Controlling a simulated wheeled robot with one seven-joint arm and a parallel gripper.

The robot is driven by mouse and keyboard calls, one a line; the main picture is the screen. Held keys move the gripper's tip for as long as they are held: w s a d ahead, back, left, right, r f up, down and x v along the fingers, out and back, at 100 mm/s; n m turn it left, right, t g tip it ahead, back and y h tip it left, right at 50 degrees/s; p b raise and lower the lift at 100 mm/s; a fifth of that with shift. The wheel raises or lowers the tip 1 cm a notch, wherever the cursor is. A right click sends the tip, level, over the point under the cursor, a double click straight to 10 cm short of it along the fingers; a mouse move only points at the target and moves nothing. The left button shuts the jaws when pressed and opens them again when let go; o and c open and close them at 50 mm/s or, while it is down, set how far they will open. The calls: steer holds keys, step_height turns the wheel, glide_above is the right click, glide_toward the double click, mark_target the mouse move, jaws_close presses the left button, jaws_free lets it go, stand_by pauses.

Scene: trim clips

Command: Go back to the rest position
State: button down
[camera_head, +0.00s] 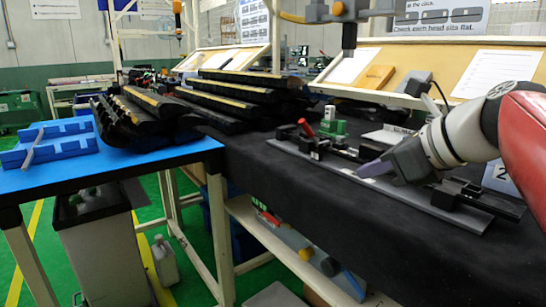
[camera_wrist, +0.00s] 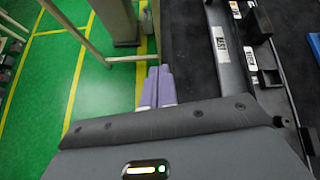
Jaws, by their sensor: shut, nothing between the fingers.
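My gripper (camera_head: 366,171) has pale purple fingers. In the head view it is low over the grey plate (camera_head: 322,163) on the black-covered bench; whether it touches the plate is unclear. In the wrist view my gripper (camera_wrist: 158,72) has its fingers together with nothing seen between them. There the fingertips are over the bench edge, with green floor beyond, left of the grey plate (camera_wrist: 232,68). A white label (camera_wrist: 220,38) with dark lettering is on that plate.
Black clamp-like fixtures (camera_head: 458,196) sit on the plate. Stacked black trim strips (camera_head: 235,94) lie behind and left. A blue table (camera_head: 60,180) with a blue rack (camera_head: 50,145) stands left. A post with a tool hangs above the bench. Green floor lies open below left.

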steer(key=s+f+n+g+h, duration=0.1)
steer(key=s+f+n+h, duration=0.1)
steer(key=s+f+n, duration=0.3)
steer(key=s+f+n+g+h, duration=0.1)
steer(key=s+f+n, duration=0.4)
steer(key=f+n, duration=0.6)
steer(key=s+a+f+n+g+h, duration=0.1)
steer(key=s+f+n+h, duration=0.2)
steer(key=f+n, duration=0.6)
steer(key=shift+s+n+h, duration=0.4)
steer(key=shift+s+n, duration=0.5)
steer(key=shift+s, duration=0.3)
